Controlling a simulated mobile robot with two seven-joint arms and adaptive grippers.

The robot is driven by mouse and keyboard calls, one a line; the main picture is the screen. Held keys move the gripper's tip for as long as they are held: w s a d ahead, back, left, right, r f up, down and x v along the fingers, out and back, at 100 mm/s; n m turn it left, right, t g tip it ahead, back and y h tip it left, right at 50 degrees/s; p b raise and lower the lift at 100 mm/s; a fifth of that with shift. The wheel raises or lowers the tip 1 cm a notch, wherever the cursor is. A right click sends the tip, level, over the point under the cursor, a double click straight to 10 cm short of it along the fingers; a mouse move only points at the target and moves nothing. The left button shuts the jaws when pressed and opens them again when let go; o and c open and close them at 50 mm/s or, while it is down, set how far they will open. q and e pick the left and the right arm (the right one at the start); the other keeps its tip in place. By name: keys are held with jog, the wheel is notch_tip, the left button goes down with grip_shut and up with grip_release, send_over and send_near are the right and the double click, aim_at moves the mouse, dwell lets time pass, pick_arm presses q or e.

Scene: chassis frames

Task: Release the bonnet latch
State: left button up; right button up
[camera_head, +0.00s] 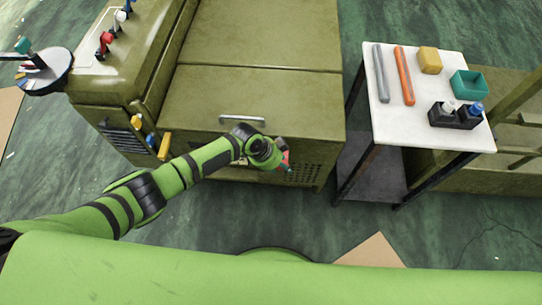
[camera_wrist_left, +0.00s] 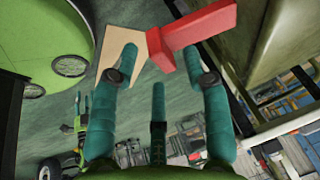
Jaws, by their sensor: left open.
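The olive bonnet (camera_head: 205,92) is closed flat over the chassis front, with a pale bar handle (camera_head: 242,120) near its front edge. A red latch handle (camera_wrist_left: 203,29) shows in the left wrist view, with a short block at its near end. In the head view only a small red patch (camera_head: 285,156) of it shows by my gripper. My left gripper (camera_wrist_left: 160,48) is open, its teal fingers spread on either side of the red block's near end. It also shows at the front panel in the head view (camera_head: 286,163), mostly hidden by my wrist. My right gripper is out of view.
A white-topped table (camera_head: 407,132) stands right of the chassis with grey and orange bars, a yellow block, a teal tray and black holders. Coloured levers (camera_head: 105,42) stand at the upper left, and a yellow part (camera_head: 164,146) sticks out of the front panel.

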pick_arm(q)
jog(key=v, duration=1.1)
jog(key=shift+a+f, duration=0.1)
jog(key=s+a+f+n+t+y, duration=0.1)
jog(key=s+a+f+n, duration=0.1)
jog(key=a+f+n, duration=0.35)
jog(key=s+a+f+n+y+p, duration=0.1)
jog(key=s+a+f+n, duration=0.15)
jog(key=f, duration=0.55)
jog(key=s+a+f+n+t, duration=0.1)
jog(key=s+a+f+n, duration=0.2)
jog(key=f, duration=0.4)
jog(key=s+a+f+n+g, duration=0.1)
jog(key=s+a+f, duration=0.1)
jog(key=s, duration=0.7)
jog(key=s+a+f+n+g+y, duration=0.1)
jog(key=s+f, duration=0.4)
jog(key=s, duration=0.5)
jog(key=s+a+f+n+y, duration=0.1)
jog(key=s+a+f+n, duration=0.2)
jog(key=s, duration=0.6)
jog(key=shift+s+f+g+p, duration=0.3)
jog(key=shift+s+f+g, duration=0.05)
jog(key=shift+f+g, duration=0.05)
jog(key=shift+w, duration=0.1)
jog(key=shift+c, duration=0.2)
